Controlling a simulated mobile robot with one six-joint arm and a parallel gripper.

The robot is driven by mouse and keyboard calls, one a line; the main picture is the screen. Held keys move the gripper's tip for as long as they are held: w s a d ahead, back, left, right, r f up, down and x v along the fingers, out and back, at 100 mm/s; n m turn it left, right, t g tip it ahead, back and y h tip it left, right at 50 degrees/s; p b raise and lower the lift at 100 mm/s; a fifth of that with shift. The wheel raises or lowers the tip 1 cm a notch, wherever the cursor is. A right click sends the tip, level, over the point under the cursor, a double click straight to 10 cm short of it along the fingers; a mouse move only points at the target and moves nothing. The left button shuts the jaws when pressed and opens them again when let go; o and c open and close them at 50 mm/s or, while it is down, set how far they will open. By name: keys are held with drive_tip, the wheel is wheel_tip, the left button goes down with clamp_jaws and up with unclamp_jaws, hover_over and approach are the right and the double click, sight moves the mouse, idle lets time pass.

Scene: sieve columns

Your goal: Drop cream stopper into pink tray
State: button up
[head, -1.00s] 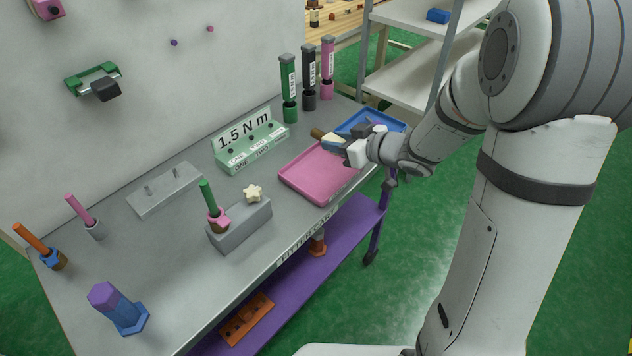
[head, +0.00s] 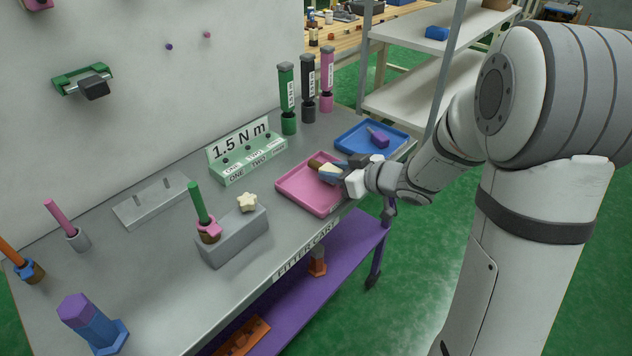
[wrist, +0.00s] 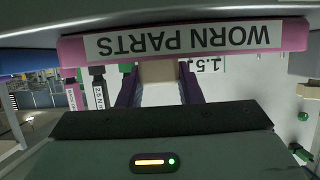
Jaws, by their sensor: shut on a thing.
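The cream stopper (head: 327,170), with a brown end, is held in my gripper (head: 334,173) over the pink tray (head: 298,197). In the wrist view the cream stopper (wrist: 160,78) sits between the two dark purple fingers of my gripper (wrist: 160,88). The pink tray's rim (wrist: 75,50) crosses the top of that view, with an upside-down "WORN PARTS" label. Part of the tray is hidden by my gripper in the head view. I cannot tell whether the stopper touches the tray floor.
A blue tray (head: 352,139) holding a purple piece (head: 379,138) lies behind the pink tray. A green "1.5 N m" stand (head: 250,168) is to the left. A grey block (head: 235,240) carries a cream star-shaped knob (head: 247,202). Several upright tools stand at the back.

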drive_tip(key=o, duration=1.2)
drive_tip(key=shift+p+v, duration=0.95)
drive_tip(key=shift+v, duration=3)
